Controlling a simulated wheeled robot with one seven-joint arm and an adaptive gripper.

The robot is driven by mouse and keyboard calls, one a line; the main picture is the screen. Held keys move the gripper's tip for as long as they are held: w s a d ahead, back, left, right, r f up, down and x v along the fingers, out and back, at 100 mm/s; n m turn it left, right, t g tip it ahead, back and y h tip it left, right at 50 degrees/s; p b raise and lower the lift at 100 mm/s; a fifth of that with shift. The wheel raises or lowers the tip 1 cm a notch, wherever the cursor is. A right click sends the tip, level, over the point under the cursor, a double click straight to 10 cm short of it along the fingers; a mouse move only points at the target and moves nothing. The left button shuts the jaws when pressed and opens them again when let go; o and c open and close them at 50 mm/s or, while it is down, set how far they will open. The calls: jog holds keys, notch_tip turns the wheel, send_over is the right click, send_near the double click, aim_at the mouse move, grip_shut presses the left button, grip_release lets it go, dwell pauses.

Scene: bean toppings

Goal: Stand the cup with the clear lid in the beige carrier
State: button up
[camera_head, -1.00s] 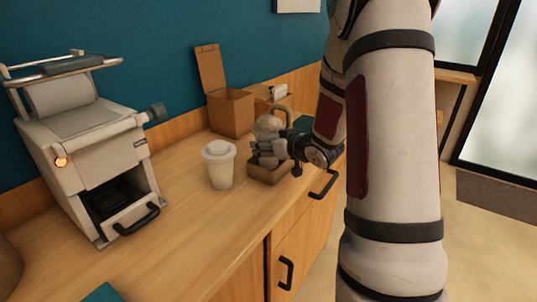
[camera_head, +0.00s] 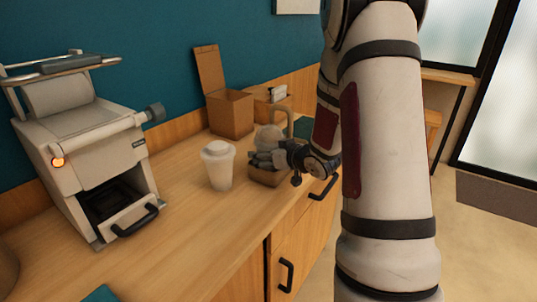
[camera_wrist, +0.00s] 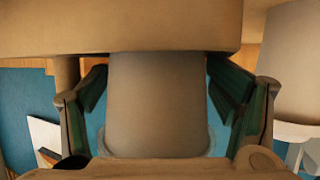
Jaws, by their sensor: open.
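The cup with the clear lid (camera_head: 267,134) stands low in the beige carrier (camera_head: 264,180), largely hidden by my gripper in the head view. In the wrist view the cup body (camera_wrist: 156,105) shows between the fingers, with the clear rim at its lower end in the picture. A broad beige carrier wall (camera_wrist: 120,28) crosses the top of that view. My gripper (camera_head: 257,158), also in the wrist view (camera_wrist: 158,90), is open, with one finger on each side of the cup. Finger contact and the cup's base are hidden.
A white cup with a white lid (camera_head: 219,168) stands just left of the carrier and shows at the right of the wrist view (camera_wrist: 293,70). An open cardboard box (camera_head: 230,115) is behind. A grey machine (camera_head: 85,150) is at left. The front counter is clear.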

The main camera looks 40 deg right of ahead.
jog(key=shift+r, duration=0.2)
jog(key=shift+s+d+r, duration=0.1)
jog(key=shift+s+r, duration=0.05)
jog(key=shift+s, duration=0.2)
jog(key=s+a+r+m+g+h+p, duration=0.1)
jog(key=s+a+r+g+h, duration=0.15)
jog(key=s+r, duration=0.35)
jog(key=s+a+r+g+h+p, duration=0.15)
jog(key=s+a+r, duration=0.3)
jog(key=s, duration=0.45)
jog(key=s+a+r+g+y, duration=0.1)
jog(key=s+a+g+y, duration=0.1)
jog(key=s+a, duration=0.6)
jog(key=s+a+r+n+g+y, duration=0.1)
jog(key=s+a+g+y, duration=0.1)
jog(key=s+a+g, duration=0.3)
jog(key=s+a, duration=0.4)
jog(key=s, duration=0.5)
jog(key=shift+s+a, duration=0.15)
jog(key=shift+a, duration=0.1)
jog(key=shift+r, duration=0.1)
